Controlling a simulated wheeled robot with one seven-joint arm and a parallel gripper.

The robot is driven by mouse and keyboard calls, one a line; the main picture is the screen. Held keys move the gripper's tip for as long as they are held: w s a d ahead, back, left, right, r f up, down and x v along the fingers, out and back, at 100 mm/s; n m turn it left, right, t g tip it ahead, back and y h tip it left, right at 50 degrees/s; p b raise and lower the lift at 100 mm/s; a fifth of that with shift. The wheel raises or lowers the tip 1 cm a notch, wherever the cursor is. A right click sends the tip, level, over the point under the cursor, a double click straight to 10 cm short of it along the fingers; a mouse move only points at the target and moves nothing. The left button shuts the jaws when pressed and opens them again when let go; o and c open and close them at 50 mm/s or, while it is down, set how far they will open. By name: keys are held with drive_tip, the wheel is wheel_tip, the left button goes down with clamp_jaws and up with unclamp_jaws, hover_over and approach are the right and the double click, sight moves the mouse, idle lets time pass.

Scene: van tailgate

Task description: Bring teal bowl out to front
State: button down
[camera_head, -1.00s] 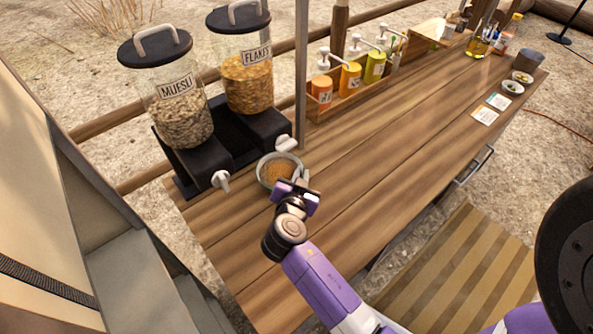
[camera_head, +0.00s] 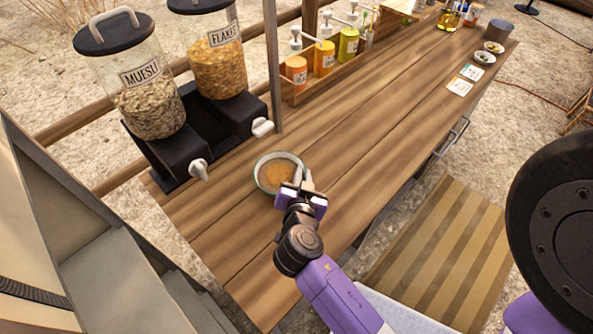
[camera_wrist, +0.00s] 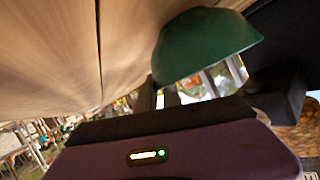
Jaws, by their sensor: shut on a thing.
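The teal bowl (camera_head: 259,182) has a pale rim and holds brown-orange contents. In the head view it is over the wooden counter, in front of the cereal dispensers. My gripper (camera_head: 302,184) is shut on the bowl's near right rim. In the wrist view the bowl's teal outer side (camera_wrist: 208,46) shows just beyond my gripper (camera_wrist: 178,100). Whether the bowl's base touches the counter is hard to tell.
The muesli dispenser (camera_head: 148,105) and flakes dispenser (camera_head: 218,62) stand behind, with spouts facing the counter. A metal post (camera_head: 272,65) rises beside them. A wooden bottle rack (camera_head: 322,82) stands at the back. The wooden counter (camera_head: 350,135) is clear to the right.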

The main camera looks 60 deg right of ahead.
drive_tip(key=shift+s+a+f+b, duration=0.1)
drive_tip(key=shift+s+a+b, duration=0.2)
drive_tip(key=shift+s, duration=0.7)
drive_tip(key=shift+s+a+b, duration=0.3)
drive_tip(key=shift+s, duration=0.75)
drive_tip(key=shift+s+a+f+b, duration=0.1)
drive_tip(key=shift+s+a+b, duration=0.2)
drive_tip(key=shift+s, duration=0.7)
drive_tip(key=shift+s+a+r, duration=0.1)
drive_tip(key=shift+s+r, duration=0.05)
drive_tip(key=shift+s, duration=0.2)
drive_tip(key=c, duration=1.4)
unclamp_jaws()
drive_tip(key=shift+c, duration=0.2)
drive_tip(key=b+v, duration=0.2)
drive_tip(key=v, duration=0.4)
drive_tip(key=shift+a, duration=0.2)
drive_tip(key=shift+b+v, duration=0.3)
drive_tip(key=shift+v, duration=0.45)
